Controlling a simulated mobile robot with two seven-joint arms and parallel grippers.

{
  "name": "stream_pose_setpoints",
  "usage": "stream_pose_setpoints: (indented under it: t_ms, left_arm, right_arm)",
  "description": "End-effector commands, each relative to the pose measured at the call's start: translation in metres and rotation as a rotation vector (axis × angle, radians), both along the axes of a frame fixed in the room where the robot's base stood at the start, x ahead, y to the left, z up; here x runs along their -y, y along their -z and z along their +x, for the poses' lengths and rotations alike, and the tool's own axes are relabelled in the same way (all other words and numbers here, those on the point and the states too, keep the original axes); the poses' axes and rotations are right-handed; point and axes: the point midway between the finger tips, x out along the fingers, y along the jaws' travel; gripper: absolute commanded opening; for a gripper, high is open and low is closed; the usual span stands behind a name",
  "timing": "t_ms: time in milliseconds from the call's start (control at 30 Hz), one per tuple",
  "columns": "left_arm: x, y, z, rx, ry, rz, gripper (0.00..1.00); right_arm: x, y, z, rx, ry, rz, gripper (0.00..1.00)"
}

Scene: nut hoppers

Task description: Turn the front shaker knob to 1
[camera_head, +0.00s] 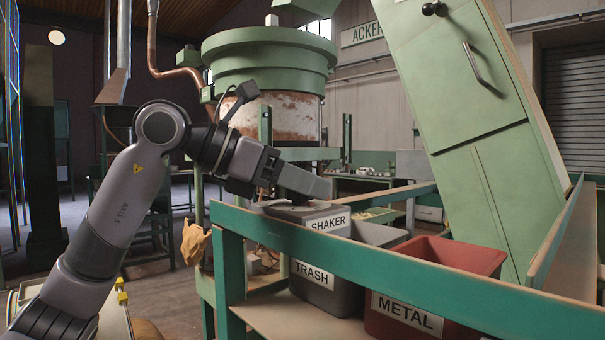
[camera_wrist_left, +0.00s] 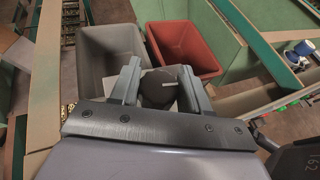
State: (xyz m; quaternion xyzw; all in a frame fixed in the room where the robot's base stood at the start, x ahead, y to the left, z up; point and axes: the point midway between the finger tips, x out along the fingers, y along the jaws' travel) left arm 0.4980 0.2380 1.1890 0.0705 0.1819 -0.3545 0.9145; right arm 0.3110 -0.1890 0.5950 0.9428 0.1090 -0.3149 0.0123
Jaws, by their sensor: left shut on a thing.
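The front shaker knob is a dark round knob (camera_wrist_left: 157,92) with a short white pointer line, seen between the fingers in the left wrist view. The pointer line lies toward the right of that picture. My left gripper (camera_wrist_left: 160,88) is shut on the knob, one finger on each side. In the head view the left gripper (camera_head: 300,196) reaches down over the grey box with the SHAKER label (camera_head: 327,223); the knob is hidden there by the fingers. No scale numbers can be read around the knob. My right gripper is in neither view.
A green rail (camera_head: 380,262) runs in front of the shaker box. Behind it stand a grey TRASH bin (camera_head: 312,273) and a red METAL bin (camera_head: 403,311). A large green hopper (camera_head: 268,52) stands behind the arm. A sloping green panel (camera_head: 470,110) rises at the right.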

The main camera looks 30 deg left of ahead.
Motion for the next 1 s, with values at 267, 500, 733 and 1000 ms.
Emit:
stream_pose_setpoints:
  t_ms: [267,500,733,1000]
  left_arm:
    - [0.0,-0.007,0.0,-0.006,0.24,-0.006,0.15]
    - [0.001,-0.008,-0.001,-0.006,0.468,-0.007,0.15]
    - [0.001,-0.007,-0.002,-0.003,0.663,-0.007,0.15]
    - [0.001,-0.005,-0.002,0.001,0.821,-0.004,0.15]
  right_arm:
    - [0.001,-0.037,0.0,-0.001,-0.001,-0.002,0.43]
    - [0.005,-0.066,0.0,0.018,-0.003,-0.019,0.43]
    - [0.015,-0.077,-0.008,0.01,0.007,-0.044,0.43]
    - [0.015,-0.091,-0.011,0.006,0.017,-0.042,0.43]
